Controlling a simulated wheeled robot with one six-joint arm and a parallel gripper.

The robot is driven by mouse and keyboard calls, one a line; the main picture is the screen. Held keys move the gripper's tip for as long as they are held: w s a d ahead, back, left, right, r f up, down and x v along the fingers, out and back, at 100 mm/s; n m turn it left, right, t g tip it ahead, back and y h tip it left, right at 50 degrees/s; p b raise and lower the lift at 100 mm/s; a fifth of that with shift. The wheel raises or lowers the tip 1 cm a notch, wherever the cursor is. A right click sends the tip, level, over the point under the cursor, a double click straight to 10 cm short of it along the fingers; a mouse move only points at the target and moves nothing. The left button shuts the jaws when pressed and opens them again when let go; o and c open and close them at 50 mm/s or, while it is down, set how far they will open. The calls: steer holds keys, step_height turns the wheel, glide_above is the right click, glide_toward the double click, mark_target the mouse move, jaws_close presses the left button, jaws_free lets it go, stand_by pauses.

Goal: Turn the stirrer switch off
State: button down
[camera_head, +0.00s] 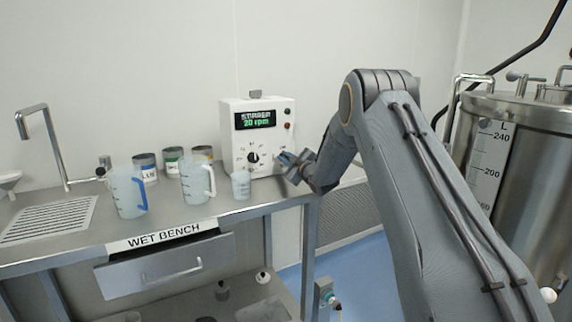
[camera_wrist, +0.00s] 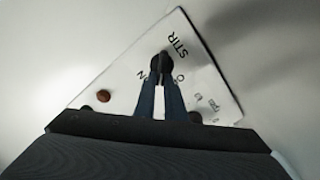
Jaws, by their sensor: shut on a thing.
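The white stirrer control box (camera_head: 240,130) stands on the back right of the bench. Its green display reads STIRRER, 20 rpm. In the wrist view the box's white panel (camera_wrist: 130,75) is tilted and bears the label STIR. A black switch (camera_wrist: 162,63) sits beside that label, between partly hidden letters that look like ON and O. My gripper (camera_wrist: 161,80) has both blue fingers closed on this switch. In the head view my gripper (camera_head: 287,159) is at the lower right of the box front. The fingertips' contact is partly hidden there.
A dial (camera_head: 253,158) is left of my gripper. A small beaker (camera_head: 241,185) stands in front of the box, with jugs (camera_head: 197,180) and cans further left. A steel tank (camera_head: 510,160) is at the right. A red-brown button (camera_wrist: 103,96) is on the panel.

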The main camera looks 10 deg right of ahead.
steer(key=n+b, duration=0.1)
steer(key=n, duration=0.1)
steer(key=n+b, duration=0.1)
steer(key=b, duration=0.1)
steer(key=f+n+b, duration=0.1)
steer(key=n+b, duration=0.1)
steer(key=shift+a+n, duration=0.25)
steer(key=shift+n, duration=0.05)
steer(key=n+b, duration=0.2)
steer(key=b, duration=0.1)
steer(key=n+b, duration=0.1)
steer(key=shift+s+a+f+n, duration=0.1)
steer(key=shift+f+n, duration=0.15)
steer(key=shift+n, duration=0.05)
steer(key=c, duration=1.8)
jaws_free()
steer(key=v, duration=0.7)
steer(key=shift+s+b, duration=0.35)
steer(key=shift+b, duration=0.05)
